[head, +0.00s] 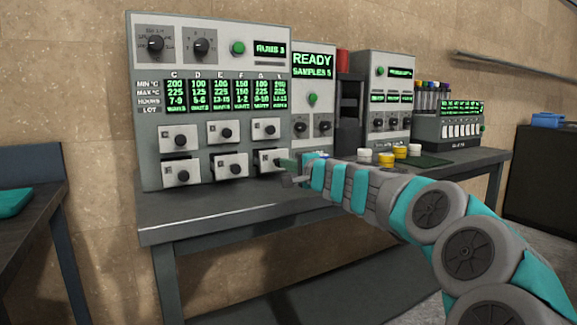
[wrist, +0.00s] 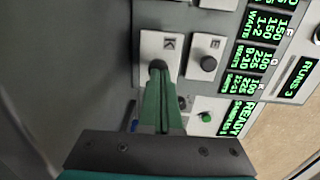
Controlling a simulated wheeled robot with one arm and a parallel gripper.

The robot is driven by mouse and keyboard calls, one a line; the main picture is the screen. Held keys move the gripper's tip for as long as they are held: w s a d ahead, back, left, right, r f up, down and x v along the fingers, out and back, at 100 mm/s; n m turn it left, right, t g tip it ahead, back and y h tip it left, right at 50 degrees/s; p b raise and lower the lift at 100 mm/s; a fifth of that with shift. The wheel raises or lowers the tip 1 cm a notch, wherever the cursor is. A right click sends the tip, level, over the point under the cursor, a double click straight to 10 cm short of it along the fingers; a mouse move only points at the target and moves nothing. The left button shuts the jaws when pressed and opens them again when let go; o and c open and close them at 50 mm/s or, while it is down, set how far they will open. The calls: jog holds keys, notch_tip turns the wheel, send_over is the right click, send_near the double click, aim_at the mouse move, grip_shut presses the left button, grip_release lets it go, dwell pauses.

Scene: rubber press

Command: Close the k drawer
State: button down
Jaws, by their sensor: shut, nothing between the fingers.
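The k drawer (wrist: 158,45) is a light grey front with a letter at its top corner and a dark knob in the middle. In the head view the k drawer (head: 265,158) is at the right end of the lower row, partly hidden by my gripper (head: 285,166). In the wrist view my gripper (wrist: 157,72) is shut and empty, its green fingertips over the drawer's knob. I cannot tell whether they touch it. How far the drawer stands out from the machine is also unclear.
Other drawers with black knobs (head: 226,133) surround it on the grey machine (head: 150,100). The machine stands on a dark table (head: 200,215). Yellow and white jars (head: 386,159) stand to the right of my gripper. The table's front left is clear.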

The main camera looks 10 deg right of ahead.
aim_at(278, 158)
jog(key=p+x, duration=0.1)
jog(key=x, duration=0.4)
jog(key=shift+w+r, duration=0.1)
jog(key=shift+w, duration=0.1)
jog(key=shift+r, duration=0.2)
